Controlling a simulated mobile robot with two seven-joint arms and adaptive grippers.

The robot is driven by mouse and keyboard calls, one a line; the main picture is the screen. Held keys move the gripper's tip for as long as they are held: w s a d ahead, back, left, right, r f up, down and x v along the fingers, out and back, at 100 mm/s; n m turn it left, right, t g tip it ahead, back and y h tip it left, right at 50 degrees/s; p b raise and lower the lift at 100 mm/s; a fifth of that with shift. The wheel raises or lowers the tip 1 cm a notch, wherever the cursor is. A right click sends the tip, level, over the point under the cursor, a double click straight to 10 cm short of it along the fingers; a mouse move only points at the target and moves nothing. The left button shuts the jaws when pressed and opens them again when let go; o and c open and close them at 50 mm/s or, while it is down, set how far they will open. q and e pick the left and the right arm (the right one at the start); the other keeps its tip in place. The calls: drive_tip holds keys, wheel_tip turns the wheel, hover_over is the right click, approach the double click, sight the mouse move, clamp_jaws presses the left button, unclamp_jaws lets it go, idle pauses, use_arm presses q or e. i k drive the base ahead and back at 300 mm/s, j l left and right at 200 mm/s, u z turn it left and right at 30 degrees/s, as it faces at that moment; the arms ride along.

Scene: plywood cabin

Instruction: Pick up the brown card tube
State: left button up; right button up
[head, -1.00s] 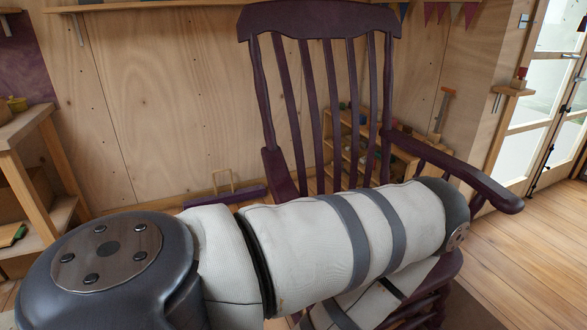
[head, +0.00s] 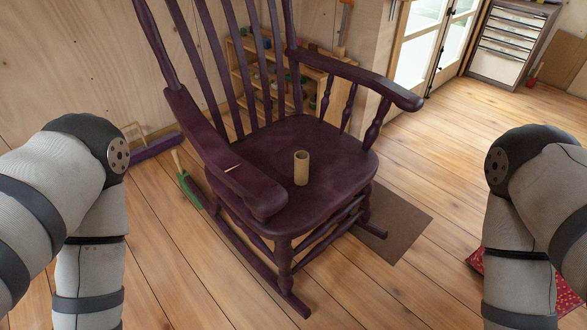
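The brown card tube (head: 301,168) stands upright on the seat of a dark purple rocking chair (head: 267,160), near the middle of the seat. Its open top faces up and nothing touches it but the seat. My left arm comes in at the left edge and my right arm at the right edge, both with bent elbows. Both grippers are outside the picture.
The chair's armrests (head: 400,92) flank the seat. A green-bladed tool (head: 187,185) leans by the left rocker. A brown mat (head: 398,228) lies under the chair, and a red patterned cloth (head: 474,268) lies at right. A small shelf (head: 262,85) stands behind. Floor at front is clear.

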sight(302, 158)
drive_tip(key=i+j+z, duration=0.25)
drive_tip(key=z, duration=0.15)
drive_tip(key=i+j+z, duration=0.2)
drive_tip(key=j+z, duration=0.2)
drive_tip(key=i+j+z, duration=0.1)
drive_tip(key=j+z, duration=0.3)
drive_tip(key=i+j+z, duration=0.1)
drive_tip(key=j+z, duration=0.3)
drive_tip(key=k+l+z, duration=0.1)
drive_tip(key=l, duration=0.2)
drive_tip(key=k+l+z, duration=0.1)
drive_tip(key=l, duration=0.2)
drive_tip(key=i+j+u, duration=0.1)
drive_tip(key=j, duration=0.25)
drive_tip(key=i+j+u, duration=0.1)
drive_tip(key=j, duration=0.25)
drive_tip(key=i, duration=0.1)
